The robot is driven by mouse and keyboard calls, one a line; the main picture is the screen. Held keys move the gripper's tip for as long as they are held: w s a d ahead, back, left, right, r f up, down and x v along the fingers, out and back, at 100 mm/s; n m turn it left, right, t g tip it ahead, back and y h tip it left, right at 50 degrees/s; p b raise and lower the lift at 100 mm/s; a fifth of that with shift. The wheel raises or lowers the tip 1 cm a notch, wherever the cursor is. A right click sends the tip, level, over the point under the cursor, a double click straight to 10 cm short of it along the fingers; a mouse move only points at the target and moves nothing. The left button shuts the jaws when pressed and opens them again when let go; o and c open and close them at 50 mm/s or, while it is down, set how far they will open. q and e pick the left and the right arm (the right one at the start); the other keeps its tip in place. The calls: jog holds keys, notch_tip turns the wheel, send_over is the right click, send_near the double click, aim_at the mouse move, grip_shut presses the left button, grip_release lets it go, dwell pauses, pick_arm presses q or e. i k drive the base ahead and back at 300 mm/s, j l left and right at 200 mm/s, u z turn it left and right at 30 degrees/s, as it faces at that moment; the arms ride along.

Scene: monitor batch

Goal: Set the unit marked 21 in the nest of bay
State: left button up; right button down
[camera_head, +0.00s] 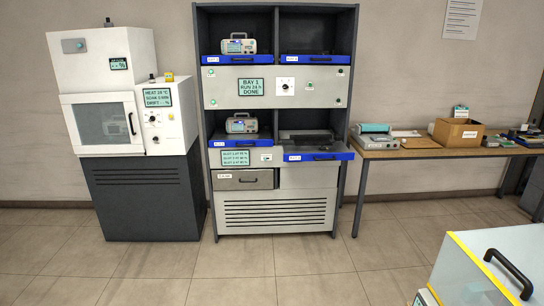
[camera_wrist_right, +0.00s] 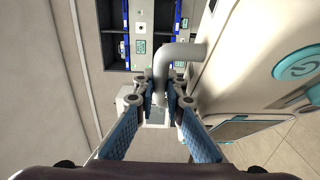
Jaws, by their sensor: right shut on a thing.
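In the right wrist view my right gripper (camera_wrist_right: 160,92) is shut on the grey handle of a pale unit (camera_wrist_right: 245,65). The unit has a teal power button, and its number does not show there. The bay rack (camera_head: 277,120) stands ahead in the head view. One monitor unit (camera_head: 239,45) sits in its upper left nest and another (camera_head: 241,124) in its lower left nest. The upper right nest (camera_head: 314,58) and lower right nest (camera_head: 318,156) hold no monitor unit. Numbers on the units are too small to read. My left gripper is in neither view.
A heating cabinet (camera_head: 102,97) stands left of the rack. A table (camera_head: 430,153) at right carries an open cardboard box (camera_head: 457,133) and several other items. A pale box with yellow edges and a black handle (camera_head: 508,272) fills the near right corner. The floor before the rack is clear.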

aim_at(313, 143)
jog(key=i, duration=1.15)
jog(key=i+j+z, duration=0.2)
jog(key=i, duration=0.9)
jog(key=i+l+z, duration=0.1)
jog(key=i+z, duration=0.3)
jog(key=i, duration=0.2)
jog(key=i+z, duration=0.4)
jog(key=i, duration=0.2)
jog(key=i+u, duration=0.15)
jog(key=u, duration=0.3)
jog(key=i+u, duration=0.15)
jog(key=u, duration=0.35)
